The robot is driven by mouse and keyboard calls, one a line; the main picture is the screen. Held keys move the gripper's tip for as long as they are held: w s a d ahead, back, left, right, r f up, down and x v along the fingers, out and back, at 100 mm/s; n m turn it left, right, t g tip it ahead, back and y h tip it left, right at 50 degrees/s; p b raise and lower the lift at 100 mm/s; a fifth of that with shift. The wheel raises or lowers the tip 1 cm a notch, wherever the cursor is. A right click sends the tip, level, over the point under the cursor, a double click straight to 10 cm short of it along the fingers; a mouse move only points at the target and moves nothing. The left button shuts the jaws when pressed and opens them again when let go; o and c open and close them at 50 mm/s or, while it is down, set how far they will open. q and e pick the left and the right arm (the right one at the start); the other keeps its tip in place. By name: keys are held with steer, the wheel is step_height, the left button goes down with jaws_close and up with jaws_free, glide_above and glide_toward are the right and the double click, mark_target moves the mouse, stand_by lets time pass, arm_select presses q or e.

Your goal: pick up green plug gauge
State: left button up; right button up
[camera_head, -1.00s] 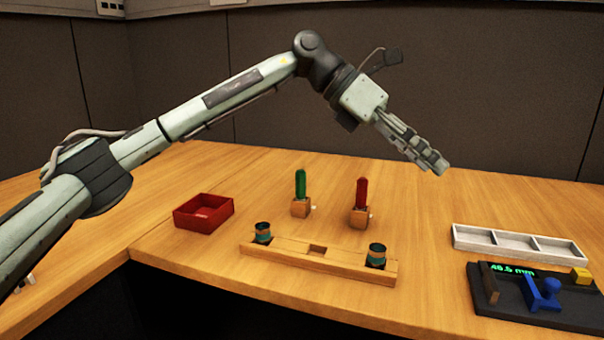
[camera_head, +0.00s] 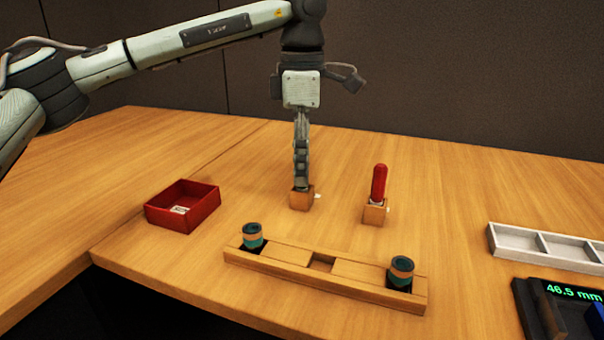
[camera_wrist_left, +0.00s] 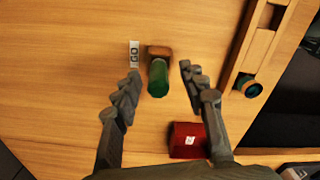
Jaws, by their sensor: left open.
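The green plug gauge (camera_wrist_left: 158,78) stands upright in a small wooden block (camera_head: 301,199), seen from above in the left wrist view. In the head view my left gripper (camera_head: 301,182) points straight down over that block and hides the green gauge. In the left wrist view my left gripper (camera_wrist_left: 158,75) is open, with one finger on each side of the green gauge and a gap to both. A white tag reading "GO" (camera_wrist_left: 134,54) lies beside the block. My right gripper is not in view.
A red plug gauge (camera_head: 379,183) stands in its own block to the right. A red open box (camera_head: 211,207) is at the left. A wooden rail (camera_head: 330,284) with two dark ringed pieces lies in front. A white tray (camera_head: 517,245) and a display panel (camera_head: 560,312) are at the right.

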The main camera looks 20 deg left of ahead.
arm_select(q)
steer(key=shift+f, duration=0.95)
steer(key=shift+c, duration=0.4)
jaws_close()
steer(key=shift+r, duration=0.1)
